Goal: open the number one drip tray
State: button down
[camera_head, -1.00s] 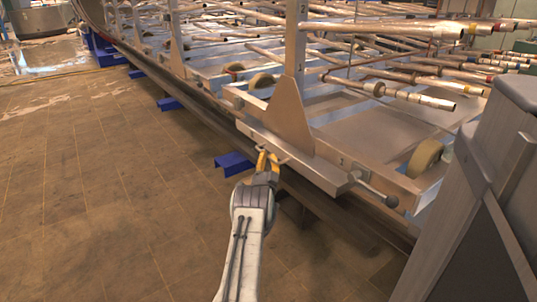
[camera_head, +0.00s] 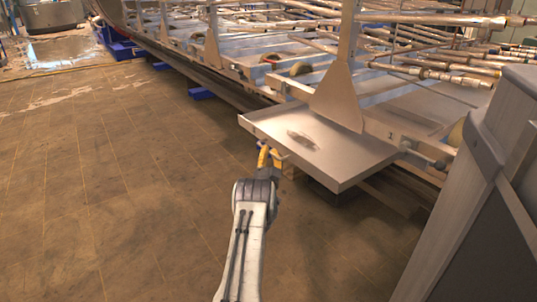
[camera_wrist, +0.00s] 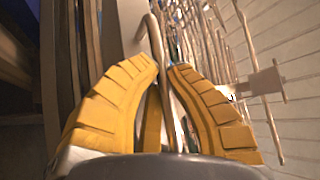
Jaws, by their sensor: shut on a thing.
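The drip tray (camera_head: 318,137) is a flat, shallow metal tray that sticks out from the rack toward me, with an oval shiny patch on its floor. A "1" is marked on the rack frame to its right. My gripper (camera_head: 270,157) is at the tray's front edge, toward its left end. In the wrist view, my gripper's yellow fingers (camera_wrist: 163,75) are closed around a thin bent metal handle (camera_wrist: 155,40).
An upright metal post with a wide foot (camera_head: 337,95) stands behind and over the tray. Many pipes (camera_head: 440,75) fill the rack. A grey cabinet (camera_head: 480,200) blocks the right side. The tiled floor (camera_head: 110,190) on the left is open.

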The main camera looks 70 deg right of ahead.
jog(key=shift+w+a+r, duration=0.15)
jog(key=shift+w+a, duration=0.1)
jog(key=shift+w, duration=0.15)
jog(key=c, duration=1.4)
grip_release()
jog(key=shift+s, duration=0.15)
jog(key=v, duration=1.2)
